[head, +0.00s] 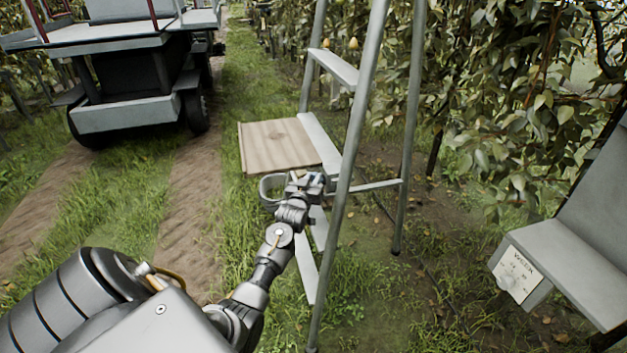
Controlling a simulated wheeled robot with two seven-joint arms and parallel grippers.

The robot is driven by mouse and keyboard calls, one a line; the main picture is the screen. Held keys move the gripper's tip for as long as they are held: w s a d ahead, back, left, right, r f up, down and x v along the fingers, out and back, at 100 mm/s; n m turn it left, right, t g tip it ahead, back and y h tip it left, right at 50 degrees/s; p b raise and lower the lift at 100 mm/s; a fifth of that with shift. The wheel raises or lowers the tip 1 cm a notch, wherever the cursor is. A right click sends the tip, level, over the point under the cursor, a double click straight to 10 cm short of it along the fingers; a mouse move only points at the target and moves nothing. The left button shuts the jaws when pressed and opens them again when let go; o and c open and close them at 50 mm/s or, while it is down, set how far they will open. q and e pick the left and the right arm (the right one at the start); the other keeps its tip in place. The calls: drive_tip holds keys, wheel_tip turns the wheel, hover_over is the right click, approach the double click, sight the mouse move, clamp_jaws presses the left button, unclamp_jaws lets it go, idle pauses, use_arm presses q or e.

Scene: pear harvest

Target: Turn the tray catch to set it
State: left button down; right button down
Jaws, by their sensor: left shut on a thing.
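The wooden tray (277,147) sticks out level to the left from the stepladder (357,110). My left gripper (306,178) is at the tray's near right corner, beside the ladder's front rail. It is shut on a small part there, which I take to be the tray catch; the jaws hide most of it, so how far it is turned cannot be told. A grey ring (268,189) shows just left of the gripper, below the tray's near edge. The tray looks empty. My right gripper is not in view.
A wheeled vehicle (140,115) stands at the back left. Leafy trees (510,110) line the right. The grass left of the tray is clear.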

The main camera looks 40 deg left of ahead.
use_arm(q)
drive_tip(key=shift+a, duration=0.15)
idle(0.7)
drive_tip(key=c, duration=1.6)
unclamp_jaws()
drive_tip(key=shift+s, duration=0.1)
drive_tip(key=shift+o, duration=0.2)
drive_tip(key=shift+s+d+f, duration=0.1)
drive_tip(key=shift+s+d, duration=0.15)
drive_tip(key=shift+s, duration=0.05)
drive_tip(key=b+v, duration=0.1)
drive_tip(key=v, duration=0.9)
drive_tip(key=shift+c, duration=0.3)
